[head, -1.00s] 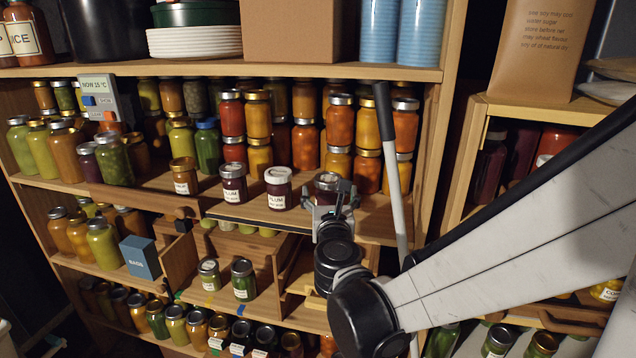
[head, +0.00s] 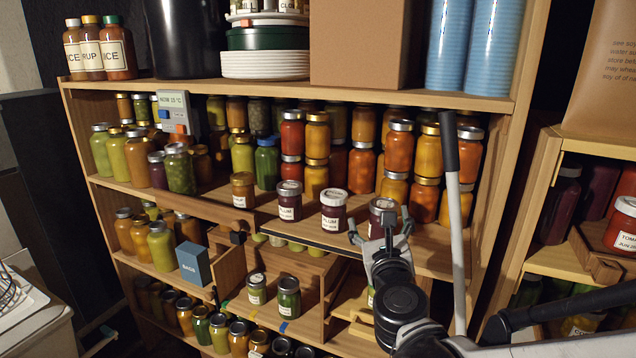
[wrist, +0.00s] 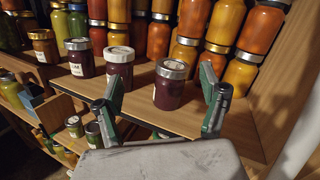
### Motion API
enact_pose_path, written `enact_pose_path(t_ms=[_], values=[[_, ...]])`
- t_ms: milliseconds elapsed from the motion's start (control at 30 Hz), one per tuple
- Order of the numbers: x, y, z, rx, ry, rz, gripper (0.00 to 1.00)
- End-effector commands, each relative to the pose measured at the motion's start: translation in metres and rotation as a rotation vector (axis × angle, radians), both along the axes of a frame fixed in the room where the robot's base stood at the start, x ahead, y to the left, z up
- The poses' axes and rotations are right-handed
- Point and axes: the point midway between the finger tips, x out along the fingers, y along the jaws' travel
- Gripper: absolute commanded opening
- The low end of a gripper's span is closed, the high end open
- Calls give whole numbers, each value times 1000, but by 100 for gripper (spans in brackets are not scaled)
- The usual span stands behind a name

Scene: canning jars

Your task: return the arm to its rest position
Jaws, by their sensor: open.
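My gripper (head: 380,232) is open at the front of the middle shelf board. Its two fingers also show in the wrist view (wrist: 160,84), spread and empty. A dark plum jar with a silver lid (head: 381,212) stands upright on the board, just ahead of the fingers. In the wrist view that jar (wrist: 169,90) appears in the gap between the fingers, with clear space on both sides. I cannot tell how far the fingertips are from it in depth. My fingers partly hide the jar in the head view.
Two labelled plum jars (head: 333,208) (head: 289,201) stand to the left along the board. Stacked orange and yellow jars (head: 400,147) stand behind. A pale upright pole (head: 455,240) is close right of my gripper. Small green jars (head: 289,297) sit in a compartment below.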

Motion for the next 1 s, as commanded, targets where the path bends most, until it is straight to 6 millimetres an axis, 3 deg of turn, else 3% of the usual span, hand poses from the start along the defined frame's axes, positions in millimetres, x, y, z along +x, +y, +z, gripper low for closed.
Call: enact_pose_path(t_ms=[100,200,333,467,567,700,900,1000], values=[[-11,19,20,-346,9,113,75],[-23,36,26,-669,23,217,75],[-45,51,18,-1084,55,354,75],[-74,53,-3,-1490,99,505,75],[-101,44,-25,-1790,142,639,75],[-144,18,-57,-2167,215,860,75],[-198,-26,-85,-2503,307,1161,75],[-213,-39,-91,-2576,331,1252,75]])
